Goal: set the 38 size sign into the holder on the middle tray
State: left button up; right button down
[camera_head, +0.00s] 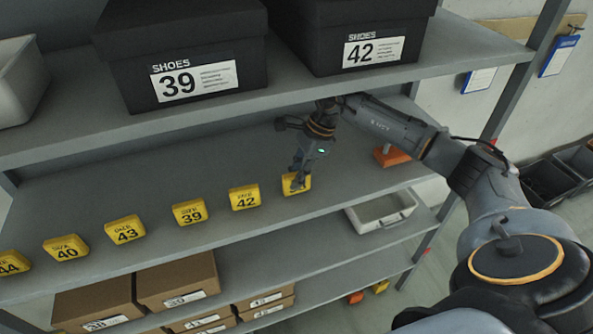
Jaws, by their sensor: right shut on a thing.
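My right gripper (298,178) reaches down to the middle shelf and is shut on a yellow sign (296,187) at the right end of a row. The fingers cover most of that sign's face, so I cannot read its number. The sign appears to be still at the shelf surface. The other yellow signs to its left read 42 (245,198), 39 (190,213), 43 (125,230), 40 (66,248) and 44 (12,264). I cannot make out a sign holder or identify a middle tray. My left gripper is out of view.
Black shoe boxes marked 39 (185,45) and 42 (350,30) stand on the upper shelf. An orange object (391,156) lies right of my gripper. Below are a pale tray (382,212) and several brown boxes (178,278). The shelf behind the signs is clear.

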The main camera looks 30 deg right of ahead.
jog(key=shift+s, duration=0.1)
jog(key=shift+f, duration=0.2)
jog(key=c, duration=1.2)
grip_release()
jog(key=shift+r, duration=0.25)
jog(key=shift+s+d+r+b, duration=0.1)
jog(key=shift+d+r+b, duration=0.1)
jog(key=shift+d+b, duration=0.9)
jog(key=d+b, duration=0.1)
jog(key=d, duration=0.2)
jog(key=s+d+b, duration=0.1)
jog(key=d, duration=0.2)
jog(key=s+d+b, duration=0.1)
jog(key=d+b, duration=0.1)
jog(key=d, duration=0.1)
jog(key=shift+s+d+r, duration=0.15)
jog(key=shift+s+r, duration=0.05)
jog(key=shift+s+d+r, duration=0.1)
jog(key=shift+d, duration=0.25)
